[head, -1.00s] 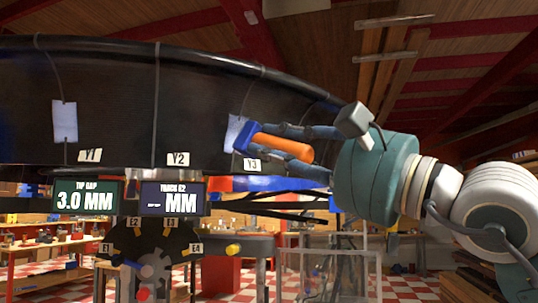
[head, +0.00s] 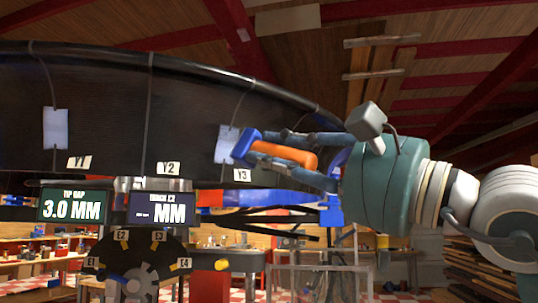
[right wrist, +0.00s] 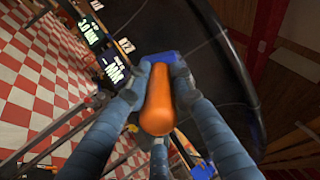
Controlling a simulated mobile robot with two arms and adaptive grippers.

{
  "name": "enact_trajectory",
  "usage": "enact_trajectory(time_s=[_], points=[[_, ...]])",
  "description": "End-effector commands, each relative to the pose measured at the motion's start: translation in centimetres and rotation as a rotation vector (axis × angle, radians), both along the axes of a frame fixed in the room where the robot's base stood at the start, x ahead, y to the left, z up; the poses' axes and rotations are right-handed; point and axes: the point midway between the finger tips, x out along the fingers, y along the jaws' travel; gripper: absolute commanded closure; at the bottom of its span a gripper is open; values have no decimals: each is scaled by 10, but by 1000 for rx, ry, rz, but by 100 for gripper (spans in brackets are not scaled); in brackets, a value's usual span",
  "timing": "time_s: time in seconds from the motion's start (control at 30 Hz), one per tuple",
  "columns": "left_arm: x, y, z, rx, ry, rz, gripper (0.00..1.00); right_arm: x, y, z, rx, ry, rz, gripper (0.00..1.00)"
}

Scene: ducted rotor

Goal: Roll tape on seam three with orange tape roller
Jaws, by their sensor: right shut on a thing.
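The orange tape roller has an orange handle (head: 285,154) and a blue head (head: 245,145). My right gripper (head: 268,148) is shut around the handle, coming in from the right. The handle also shows between the fingers in the right wrist view (right wrist: 158,100). The blue head (right wrist: 160,58) points at the dark duct wall (head: 110,105). It is just right of a pale patch (head: 225,146) and above the Y3 label (head: 241,175), by the third seam line (head: 240,98). I cannot tell whether the head touches the wall. My left gripper is not in view.
Labels Y1 (head: 79,162) and Y2 (head: 168,168) mark the wall to the left. Two screens stand below: one reads 3.0 MM (head: 73,205), the other shows MM (head: 162,208). A dial panel (head: 137,265) with several E labels is under them. Dark struts (head: 280,217) run below the duct.

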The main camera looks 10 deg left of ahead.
Motion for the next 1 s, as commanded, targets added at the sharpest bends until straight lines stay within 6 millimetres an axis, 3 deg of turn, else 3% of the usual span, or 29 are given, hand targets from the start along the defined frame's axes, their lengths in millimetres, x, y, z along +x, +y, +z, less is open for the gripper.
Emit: enact_trajectory(time_s=[0.57, 0.8, 1.0], points=[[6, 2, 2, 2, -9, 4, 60, 5, 4, 2, 4, -1, -1, 100], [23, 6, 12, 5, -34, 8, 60, 22, 22, 7, 18, -6, 3, 100], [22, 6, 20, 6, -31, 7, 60, 37, 38, 11, 31, -15, 5, 100]])
